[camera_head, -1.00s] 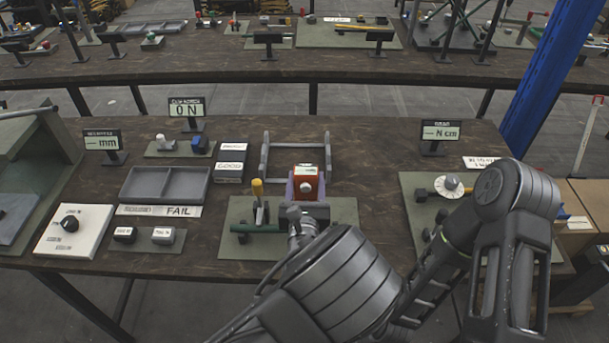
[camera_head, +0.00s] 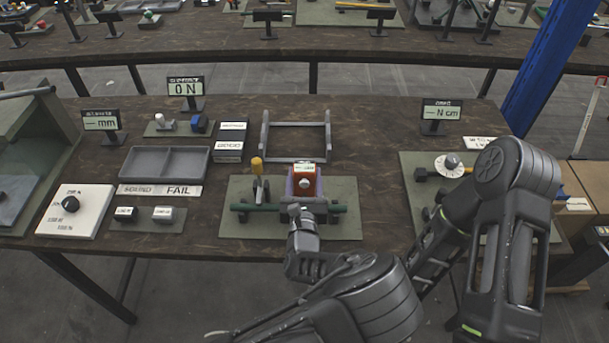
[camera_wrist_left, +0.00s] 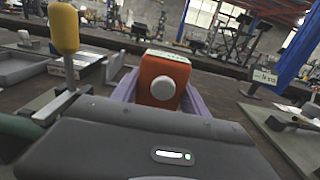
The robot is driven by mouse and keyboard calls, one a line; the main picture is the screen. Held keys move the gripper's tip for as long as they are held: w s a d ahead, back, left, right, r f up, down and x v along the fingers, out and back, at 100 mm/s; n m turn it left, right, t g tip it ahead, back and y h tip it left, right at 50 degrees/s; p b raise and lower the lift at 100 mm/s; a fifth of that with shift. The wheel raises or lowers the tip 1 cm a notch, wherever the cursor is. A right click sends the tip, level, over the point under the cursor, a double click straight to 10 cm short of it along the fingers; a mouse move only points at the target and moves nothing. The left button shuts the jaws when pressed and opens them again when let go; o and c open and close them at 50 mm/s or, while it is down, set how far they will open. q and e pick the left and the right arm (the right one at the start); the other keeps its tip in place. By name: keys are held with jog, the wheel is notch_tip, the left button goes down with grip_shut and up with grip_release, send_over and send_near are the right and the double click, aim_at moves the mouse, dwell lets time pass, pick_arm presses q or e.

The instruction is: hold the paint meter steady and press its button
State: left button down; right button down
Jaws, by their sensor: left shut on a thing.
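The paint meter (camera_head: 304,184) is a small red box with a pale top and a round white button (camera_wrist_left: 163,88) on the face turned to my wrist. Purple pieces flank it closely on both sides, one at its left in the left wrist view (camera_wrist_left: 126,84). My left gripper (camera_head: 304,192) is at the meter and shut on it; its dark body fills the bottom of the wrist view. My right gripper is not in view.
A green mat (camera_head: 258,227) lies under the meter, with a green bar (camera_head: 245,208) and a yellow-topped lever (camera_head: 257,166) close at left. A grey rail frame (camera_head: 296,130) stands behind.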

pick_arm(q)
jog(key=shift+f, duration=0.55)
jog(key=shift+f, duration=0.25)
dwell(3.0)
